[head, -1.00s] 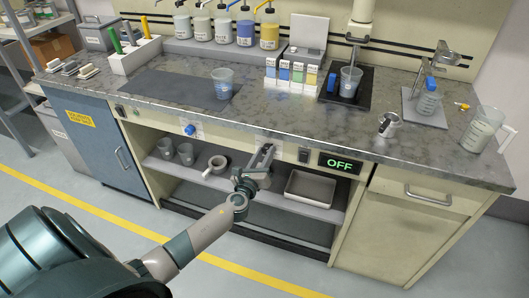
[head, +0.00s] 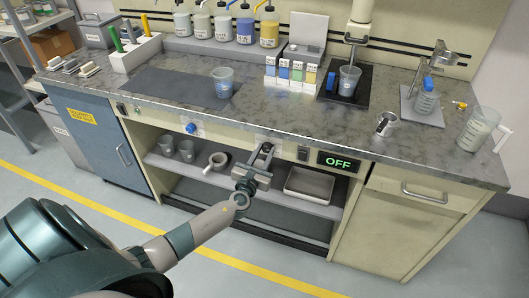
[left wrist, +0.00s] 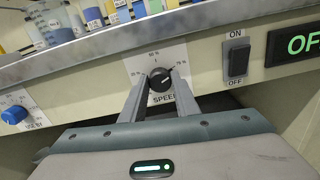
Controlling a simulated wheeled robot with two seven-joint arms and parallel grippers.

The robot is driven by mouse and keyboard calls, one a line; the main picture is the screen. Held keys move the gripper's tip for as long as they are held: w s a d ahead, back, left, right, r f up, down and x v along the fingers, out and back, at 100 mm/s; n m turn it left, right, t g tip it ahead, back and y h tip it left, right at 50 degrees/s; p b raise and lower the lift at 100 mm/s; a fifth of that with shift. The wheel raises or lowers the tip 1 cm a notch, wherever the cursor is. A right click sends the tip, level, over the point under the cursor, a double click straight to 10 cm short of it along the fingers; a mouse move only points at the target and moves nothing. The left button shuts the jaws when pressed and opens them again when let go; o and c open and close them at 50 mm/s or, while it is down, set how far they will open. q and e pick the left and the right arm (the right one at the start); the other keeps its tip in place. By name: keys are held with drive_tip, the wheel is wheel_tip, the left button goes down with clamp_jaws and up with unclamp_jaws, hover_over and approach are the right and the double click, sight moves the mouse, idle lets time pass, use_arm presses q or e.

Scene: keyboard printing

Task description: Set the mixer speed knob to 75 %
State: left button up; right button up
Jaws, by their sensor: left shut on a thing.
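The mixer speed knob (left wrist: 160,80) is a small round black dial on a white plate (left wrist: 178,54) marked 25 %, 50 % and 75 %, with "SPEED" below. Its light pointer line appears to slant up and to the right, toward the 75 % mark. My left gripper (left wrist: 161,84) is shut on the knob, one finger on each side. In the head view my left gripper (head: 262,155) is at the front panel under the counter edge and hides most of the knob. My right gripper is not in view.
Right of the knob are a black ON/OFF rocker switch (left wrist: 238,60) and a display reading OFF (head: 339,161) in green. A blue knob (left wrist: 14,114) is to the left. The counter edge (left wrist: 100,40) overhangs just above. An open shelf (head: 225,178) lies below.

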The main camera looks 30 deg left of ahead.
use_arm(q)
drive_tip(key=shift+f, duration=0.15)
drive_tip(key=o, duration=1)
drive_tip(key=shift+o, duration=0.2)
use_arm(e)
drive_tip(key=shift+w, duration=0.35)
use_arm(q)
drive_tip(key=shift+s+d, duration=0.1)
drive_tip(key=shift+s, duration=0.4)
drive_tip(key=b+v, duration=0.1)
drive_tip(key=v, duration=1.5)
drive_tip(key=shift+s+b, duration=0.25)
drive_tip(key=shift+b, duration=0.15)
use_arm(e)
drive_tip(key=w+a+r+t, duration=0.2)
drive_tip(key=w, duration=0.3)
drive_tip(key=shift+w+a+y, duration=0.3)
